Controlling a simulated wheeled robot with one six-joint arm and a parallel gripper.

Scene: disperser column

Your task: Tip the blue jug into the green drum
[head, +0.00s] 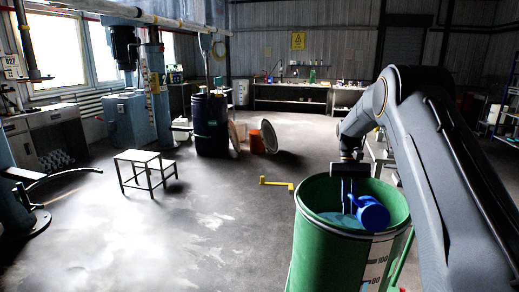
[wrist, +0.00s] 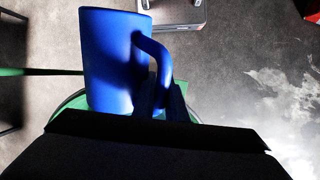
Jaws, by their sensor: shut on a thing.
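The green drum (head: 325,245) stands open-topped in front of me in the head view, with a pale scale strip on its front. A blue-grey surface shows inside it. The blue jug (head: 373,214) is at the drum's mouth, inside the rim outline, and looks tilted. My gripper (head: 348,205) points down over the mouth, left of the jug, and is shut on the jug's handle. In the wrist view the jug (wrist: 112,60) fills the left half, with its handle at the dark fingers (wrist: 165,105). The drum's rim shows behind it. I cannot see whether anything runs out.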

